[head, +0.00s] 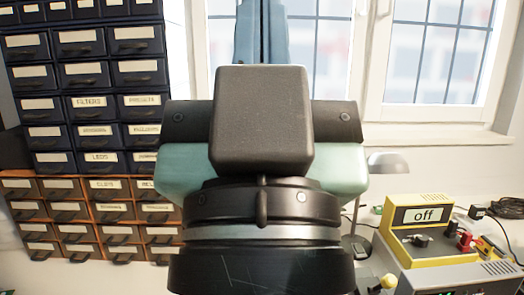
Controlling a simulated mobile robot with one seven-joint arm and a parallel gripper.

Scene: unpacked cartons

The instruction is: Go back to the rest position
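My arm's end, with my gripper (262,120), fills the middle of the head view. I see a dark grey block on a teal body, with a black round joint below it. The fingertips cannot be made out, so I cannot tell whether the gripper is open or shut. No held object can be seen. The arm hides what lies straight behind it.
Labelled drawer cabinets, dark blue (85,75) above and brown-orange (90,215) below, stand at the left. At the right are a yellow device reading "off" (425,228), a grey box (465,278) and a grey lamp (388,163). Windows (430,55) are behind.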

